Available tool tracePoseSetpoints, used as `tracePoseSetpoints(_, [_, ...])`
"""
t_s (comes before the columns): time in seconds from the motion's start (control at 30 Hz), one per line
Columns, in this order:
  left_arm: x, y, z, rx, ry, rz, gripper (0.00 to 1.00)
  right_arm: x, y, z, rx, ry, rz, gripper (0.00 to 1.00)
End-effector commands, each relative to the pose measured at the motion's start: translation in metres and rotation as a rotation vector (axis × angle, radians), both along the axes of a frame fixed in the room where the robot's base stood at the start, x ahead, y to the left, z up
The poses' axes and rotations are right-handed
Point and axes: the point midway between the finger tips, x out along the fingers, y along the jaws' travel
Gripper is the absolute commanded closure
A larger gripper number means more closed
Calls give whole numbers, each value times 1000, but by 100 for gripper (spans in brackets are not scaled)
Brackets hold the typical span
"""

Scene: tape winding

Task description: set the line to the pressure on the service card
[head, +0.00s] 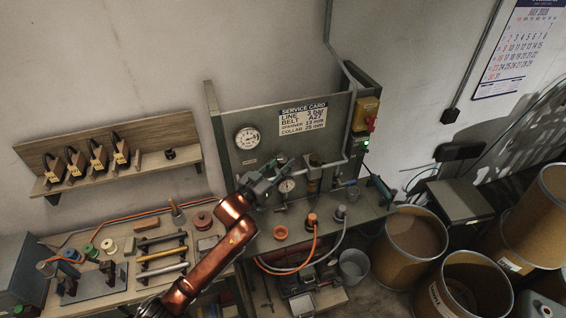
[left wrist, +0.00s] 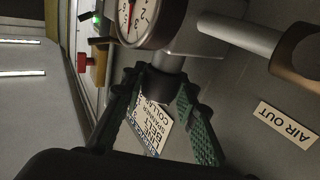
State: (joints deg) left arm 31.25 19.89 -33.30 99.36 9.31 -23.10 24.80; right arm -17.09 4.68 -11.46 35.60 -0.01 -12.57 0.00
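The service card (head: 302,118) on the panel reads LINE 3 bar, BELT A27, SPANNER 13 mm and COLLAR 25 mm. A small round gauge (head: 287,186) sits on the pipework below it. In the left wrist view a gauge (left wrist: 140,18) shows close up with a red needle; its face is cut off, so I cannot read it surely. My left gripper (head: 264,184) is at the pipework, left of the small gauge. In the wrist view its green fingers (left wrist: 162,112) are spread, with a grey stem (left wrist: 168,62) near their tips; contact is unclear. My right gripper is out of view.
A larger gauge (head: 247,138) is on the panel's left. A yellow box with a red switch (head: 370,123) is at its right. The AIR OUT label (left wrist: 287,125) is beside a pipe. A bench with spools and tools (head: 120,262) lies left; drums (head: 410,245) stand right.

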Motion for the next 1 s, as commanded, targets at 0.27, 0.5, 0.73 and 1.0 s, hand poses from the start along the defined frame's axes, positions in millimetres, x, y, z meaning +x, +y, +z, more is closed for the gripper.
tracePoseSetpoints(0.27, [0,0,0,0,0,0,93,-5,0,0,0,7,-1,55])
tracePoseSetpoints(0.5, [0,-2,0,-4,1,15,97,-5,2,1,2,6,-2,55])
tracePoseSetpoints(0.73, [-1,-3,1,-9,2,114,97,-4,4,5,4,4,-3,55])
tracePoseSetpoints(1.0, [0,-3,0,-9,0,240,97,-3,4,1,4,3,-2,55])
